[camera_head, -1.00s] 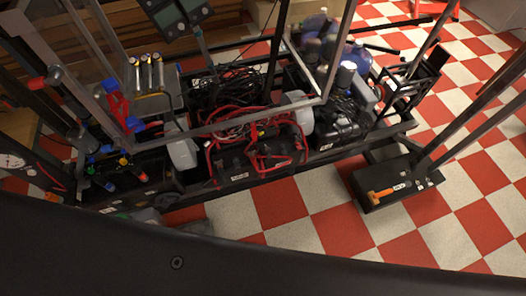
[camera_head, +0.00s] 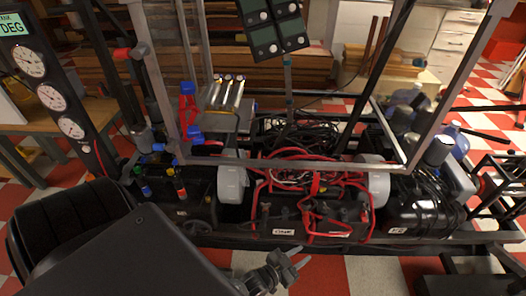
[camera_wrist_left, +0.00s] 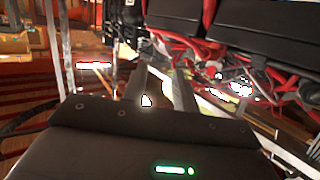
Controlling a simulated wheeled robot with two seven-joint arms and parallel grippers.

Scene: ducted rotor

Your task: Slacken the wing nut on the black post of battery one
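Battery one (camera_head: 262,222) is a black box with a white label reading ONE, low in the middle of the rack in the head view. Red cables run over its top. Its posts are small and dark, and I cannot make out the wing nut. My left gripper (camera_head: 296,258) is in front of and below the label, apart from the battery as far as I can see. Its two fingers are spread with nothing between them; the gap also shows in the left wrist view (camera_wrist_left: 160,92). Black boxes with red cables fill the top of that view. My right gripper is not in view.
White containers (camera_head: 232,184) stand on the rack near the battery. A metal frame bar (camera_head: 290,158) crosses above it. A gauge panel (camera_head: 52,97) stands at the left. A dark rail (camera_head: 350,248) runs along the rack's front. Checkered floor lies in front.

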